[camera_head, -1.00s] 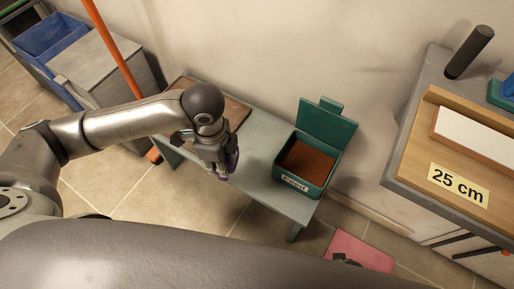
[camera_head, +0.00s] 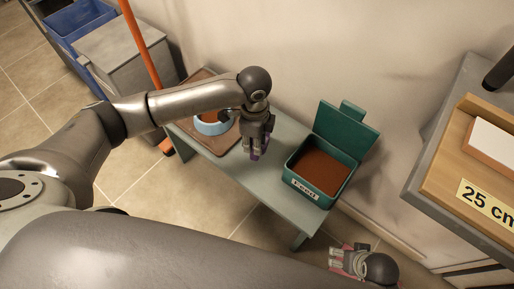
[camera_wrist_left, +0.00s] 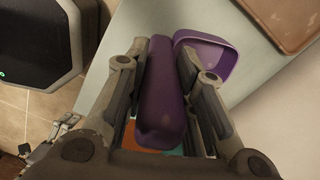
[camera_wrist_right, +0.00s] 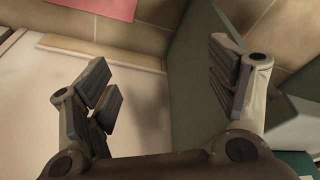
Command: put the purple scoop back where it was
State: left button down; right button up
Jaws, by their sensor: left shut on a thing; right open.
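My left gripper (camera_head: 257,148) is shut on the purple scoop (camera_head: 255,156), above the grey-green bench (camera_head: 285,203). In the left wrist view the scoop's handle (camera_wrist_left: 162,95) lies between the fingers, and its hollow bowl end (camera_wrist_left: 210,55) sticks out past them. The green feed box (camera_head: 302,188) stands on the bench to the right of the gripper, its lid (camera_head: 342,130) open at the back. Brown feed (camera_head: 321,172) shows inside. My right gripper (camera_head: 338,262) is open and empty, low at the right, away from the bench.
A blue-grey bowl (camera_head: 211,128) with brown contents sits on a brown tray (camera_head: 223,144) at the bench's left end, partly behind my left arm. An orange pole (camera_head: 140,45) stands by a grey bin (camera_head: 120,55). A counter with a 25 cm sign (camera_head: 487,203) is at the right.

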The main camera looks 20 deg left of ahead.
pick_arm(q)
jog(key=shift+w+d+f, duration=0.15)
jog(key=shift+w+f, duration=0.4)
jog(key=shift+f, duration=0.15)
jog(key=shift+w+f+b, duration=0.15)
jog(key=shift+f+b, duration=0.15)
jog(key=shift+f, duration=0.05)
notch_tip(320, 180, down, 2)
jog(key=shift+f+b, duration=0.15)
jog(key=shift+b, duration=0.3)
jog(key=shift+f, duration=0.15)
pick_arm(e)
jog(key=w+v, duration=0.1)
jog(key=v, duration=0.5)
jog(key=shift+w+r, duration=0.25)
jog(key=shift+r, duration=0.05)
pick_arm(q)
jog(key=c, duration=1.2)
grip_release()
jog(key=shift+f, duration=0.1)
pick_arm(e)
jog(key=shift+f, duration=0.15)
